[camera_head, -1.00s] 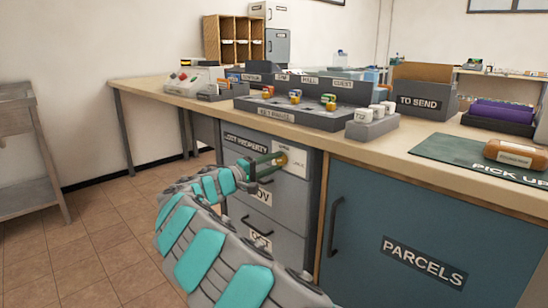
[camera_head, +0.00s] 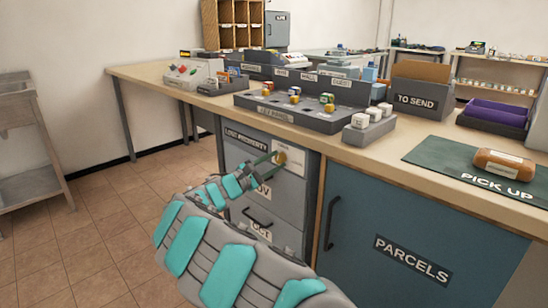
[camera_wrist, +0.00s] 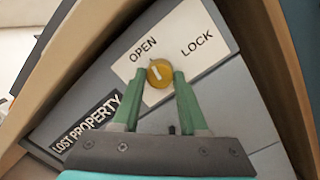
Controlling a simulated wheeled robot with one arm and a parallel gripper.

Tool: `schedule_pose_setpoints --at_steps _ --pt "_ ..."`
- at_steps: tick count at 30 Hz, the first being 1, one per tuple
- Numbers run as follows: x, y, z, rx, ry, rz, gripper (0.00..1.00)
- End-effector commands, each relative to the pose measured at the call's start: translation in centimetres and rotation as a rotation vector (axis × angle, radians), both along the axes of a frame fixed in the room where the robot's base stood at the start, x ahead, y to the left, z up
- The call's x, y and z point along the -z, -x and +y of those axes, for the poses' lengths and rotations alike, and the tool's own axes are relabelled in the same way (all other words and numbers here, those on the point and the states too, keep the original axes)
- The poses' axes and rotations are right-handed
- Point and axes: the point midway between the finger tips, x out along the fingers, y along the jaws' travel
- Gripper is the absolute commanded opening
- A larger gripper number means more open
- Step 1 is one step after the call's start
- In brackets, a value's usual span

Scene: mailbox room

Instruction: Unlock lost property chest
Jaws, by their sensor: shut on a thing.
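The lost property chest (camera_head: 262,190) is a grey drawer unit under the counter, its top drawer labelled LOST PROPERTY. In the head view the gripper (camera_head: 272,158) reaches the plate, and my arm covers part of the drawers. The top drawer looks closed.
A blue PARCELS cupboard (camera_head: 400,215) stands right of the chest. On the counter (camera_head: 375,155) are a key panel (camera_head: 290,118), a TO SEND box (camera_head: 416,100) and a green PICK UP mat (camera_head: 450,165). Tiled floor to the left is clear, up to a grey table (camera_head: 30,180).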

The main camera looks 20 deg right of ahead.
Motion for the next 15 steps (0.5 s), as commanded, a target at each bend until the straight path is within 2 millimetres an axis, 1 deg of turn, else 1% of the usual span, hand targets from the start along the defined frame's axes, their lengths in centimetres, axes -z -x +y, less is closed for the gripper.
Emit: schedule_pose_setpoints --at_steps 6,15 --pt "0.0 -0.02 0.04 -0.003 0.041 0.115 0.0" --pt "0.12 0.0 0.03 -0.003 0.066 0.186 0.0"
